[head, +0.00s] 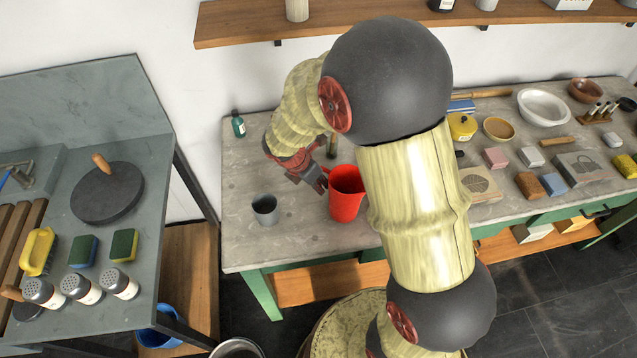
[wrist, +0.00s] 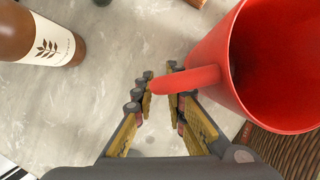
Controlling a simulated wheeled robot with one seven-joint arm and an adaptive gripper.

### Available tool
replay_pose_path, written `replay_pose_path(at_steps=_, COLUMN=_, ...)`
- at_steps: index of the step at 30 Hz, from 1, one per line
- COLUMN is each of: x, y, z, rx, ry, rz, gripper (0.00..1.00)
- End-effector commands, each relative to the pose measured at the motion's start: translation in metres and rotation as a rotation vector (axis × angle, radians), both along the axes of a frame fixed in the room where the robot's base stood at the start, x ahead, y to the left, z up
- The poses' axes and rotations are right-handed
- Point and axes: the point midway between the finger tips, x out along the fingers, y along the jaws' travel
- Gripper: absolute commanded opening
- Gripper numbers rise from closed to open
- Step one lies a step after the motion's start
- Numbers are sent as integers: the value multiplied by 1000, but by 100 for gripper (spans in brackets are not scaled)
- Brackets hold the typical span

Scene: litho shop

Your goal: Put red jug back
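The red jug (head: 345,198) is on the grey-topped table in the head view, partly behind my arm. In the wrist view the red jug (wrist: 222,62) fills the upper right, with its open mouth in sight. Its red handle sticks out to the left, across the fingertips. My gripper (head: 322,184) is just left of the jug in the head view. In the wrist view my gripper (wrist: 160,75) has its two fingers apart, with a gap between them, at the handle. Whether the fingers touch the handle is unclear.
A grey cup (head: 265,209) stands left of the jug. A green bottle (head: 238,124) stands at the table's back left. A brown bottle (wrist: 38,36) with a pale label is close by in the wrist view. A wooden shelf (head: 240,24) runs above. Stones and bowls crowd the table's right.

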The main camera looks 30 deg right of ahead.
Motion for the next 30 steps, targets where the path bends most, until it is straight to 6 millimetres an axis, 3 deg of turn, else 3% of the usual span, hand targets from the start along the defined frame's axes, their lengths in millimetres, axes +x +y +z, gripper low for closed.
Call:
replay_pose_path(at_steps=6, x=0, y=0, z=0, rx=0, ry=0, rz=0, gripper=27)
replay_pose_path(at_steps=17, x=0, y=1, z=6, rx=0, ry=-1, rz=-1, gripper=27)
replay_pose_path(at_steps=30, x=-7, y=32, z=82, rx=0, ry=-2, rz=2, gripper=27)
